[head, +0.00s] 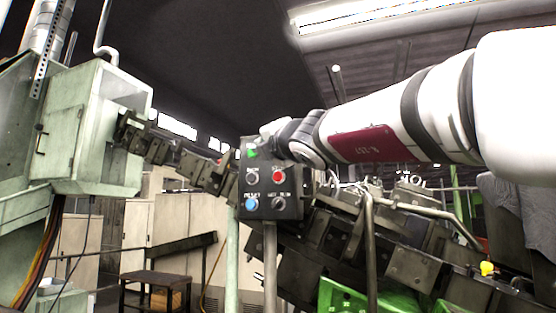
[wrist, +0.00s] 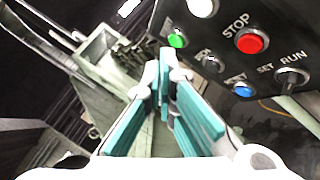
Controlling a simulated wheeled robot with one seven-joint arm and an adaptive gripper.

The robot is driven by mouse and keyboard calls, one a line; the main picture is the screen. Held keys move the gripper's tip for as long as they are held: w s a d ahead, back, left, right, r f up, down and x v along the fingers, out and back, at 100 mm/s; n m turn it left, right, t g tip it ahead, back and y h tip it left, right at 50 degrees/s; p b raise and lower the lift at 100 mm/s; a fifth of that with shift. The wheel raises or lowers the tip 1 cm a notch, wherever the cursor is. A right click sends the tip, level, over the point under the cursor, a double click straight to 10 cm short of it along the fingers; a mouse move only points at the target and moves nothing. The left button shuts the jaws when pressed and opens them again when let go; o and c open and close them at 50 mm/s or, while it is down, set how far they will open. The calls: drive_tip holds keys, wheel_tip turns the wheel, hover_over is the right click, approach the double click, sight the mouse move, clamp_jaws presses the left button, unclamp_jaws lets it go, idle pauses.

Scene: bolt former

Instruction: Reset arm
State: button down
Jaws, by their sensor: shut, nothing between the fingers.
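My gripper (wrist: 165,62) is shut and empty in the wrist view, its teal-padded fingers meeting near the panel's lower left edge. A black control panel (head: 271,205) stands on a post in the middle of the head view. It also shows at the upper right of the wrist view (wrist: 224,65). It carries a green button (wrist: 177,40), a red STOP button (wrist: 252,41), a blue button (wrist: 245,89) and a SET/RUN selector (wrist: 291,79). In the head view my arm reaches in from the right, and its end covers the panel's upper right corner. Contact with the panel cannot be told.
A pale green machine cabinet (head: 100,125) stands at the left. Dark machinery with metal pipes (head: 370,240) fills the lower right, below my arm. A small dark table (head: 155,280) stands on the floor behind. Open air lies between cabinet and arm, above the dark linkage (head: 180,157).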

idle(0.4)
drive_tip(key=s+d+f+m+g+h, duration=0.2)
drive_tip(key=s+d+f+m+g, duration=0.2)
drive_tip(key=f, duration=1.2)
drive_tip(key=s+d+f+m+g+h+b, duration=0.1)
drive_tip(key=s+d+f+m+g+h, duration=0.2)
drive_tip(key=s+d+f+m, duration=0.8)
drive_tip(key=s+d+f+m+g+h, duration=0.3)
drive_tip(key=s+d+f+m+g, duration=0.3)
drive_tip(key=s+f+m, duration=0.8)
drive_tip(key=s+d+f, duration=0.1)
drive_tip(key=s+f, duration=0.3)
drive_tip(key=f, duration=0.2)
drive_tip(key=shift+s+d+f+b, duration=0.3)
drive_tip(key=shift+s+d+f, duration=0.05)
drive_tip(key=shift+d, duration=0.05)
